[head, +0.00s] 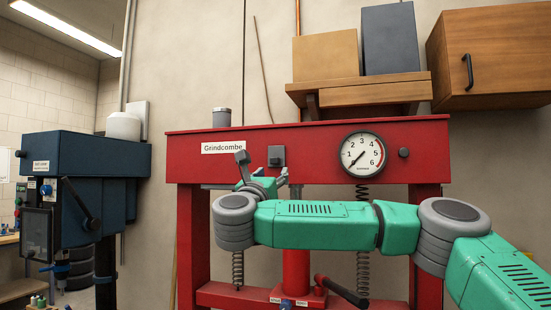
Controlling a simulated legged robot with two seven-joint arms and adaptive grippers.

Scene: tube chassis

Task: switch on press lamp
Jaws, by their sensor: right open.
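The red press (190,180) stands ahead, with a label reading "Grindcombe" on its top beam. A small dark grey switch-like box (277,156) is on the beam, right of the label. A round black knob (403,152) is on the beam, right of the gauge. My right gripper (262,172) is open in front of the beam, just below and left of the grey box. Its wrist hides part of it, and I cannot tell whether it touches the box. My left gripper is not in view.
A dial gauge (362,155) is on the beam. A grey can (221,117) stands on top of it. A shelf (365,90) with two boxes and a wooden cabinet (495,58) hang above right. A blue machine (80,160) stands at left. A black-handled lever (342,291) is low on the press.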

